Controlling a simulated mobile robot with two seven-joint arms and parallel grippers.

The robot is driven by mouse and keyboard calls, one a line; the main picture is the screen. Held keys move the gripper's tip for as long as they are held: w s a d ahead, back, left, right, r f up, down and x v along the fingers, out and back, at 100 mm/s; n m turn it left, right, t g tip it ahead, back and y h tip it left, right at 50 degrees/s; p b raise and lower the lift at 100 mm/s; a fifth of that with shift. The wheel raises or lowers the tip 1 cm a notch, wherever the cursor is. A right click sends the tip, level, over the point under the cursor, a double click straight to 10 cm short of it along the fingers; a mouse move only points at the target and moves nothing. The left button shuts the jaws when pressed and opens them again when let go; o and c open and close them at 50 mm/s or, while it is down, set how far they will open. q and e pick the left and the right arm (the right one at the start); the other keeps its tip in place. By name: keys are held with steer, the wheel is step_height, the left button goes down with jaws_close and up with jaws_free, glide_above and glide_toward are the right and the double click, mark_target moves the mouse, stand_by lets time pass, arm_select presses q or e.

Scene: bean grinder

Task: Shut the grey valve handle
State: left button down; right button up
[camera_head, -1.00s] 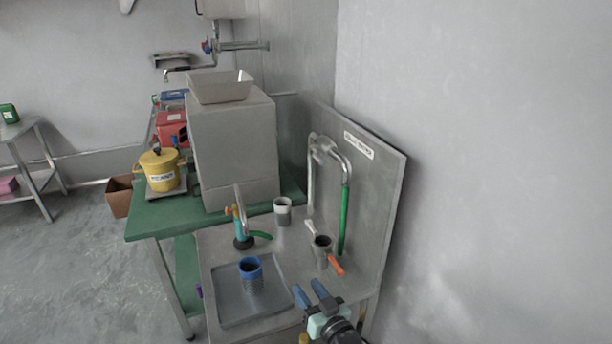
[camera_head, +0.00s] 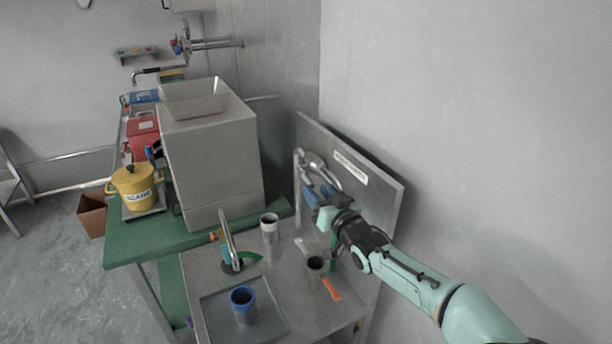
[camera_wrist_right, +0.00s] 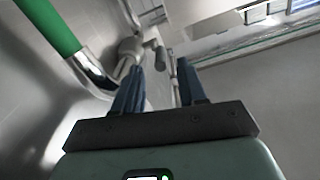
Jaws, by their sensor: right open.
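The grey valve (camera_head: 305,157) sits at the top of a bent metal pipe on the steel back panel, largely hidden by my right gripper in the head view. In the right wrist view its grey body (camera_wrist_right: 131,47) shows beyond the fingers, and a short grey handle (camera_wrist_right: 155,50) appears between the blue fingertips. My right gripper (camera_head: 315,180) is open and empty, with its fingertips close to the valve. I cannot tell whether they touch it. My left gripper is out of view.
The pipe's green grip (camera_wrist_right: 49,22) lies at the upper left of the wrist view. Below my arm, the steel counter holds a grey cup (camera_head: 269,228), a blue-rimmed cup (camera_head: 242,300), and an orange-handled portafilter (camera_head: 331,289). A large grey box (camera_head: 212,165) stands to the left.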

mark_target(302, 175)
steer(key=p+x, duration=0.2)
steer(key=x, duration=0.3)
steer(key=shift+w+a+r, duration=0.15)
steer(key=shift+w, duration=0.15)
steer(key=shift+w+a, duration=0.2)
steer(key=shift+w, duration=0.25)
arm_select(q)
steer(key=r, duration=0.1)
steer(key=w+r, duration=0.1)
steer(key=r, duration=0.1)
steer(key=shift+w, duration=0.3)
arm_select(e)
steer(key=shift+s, duration=0.1)
jaws_close()
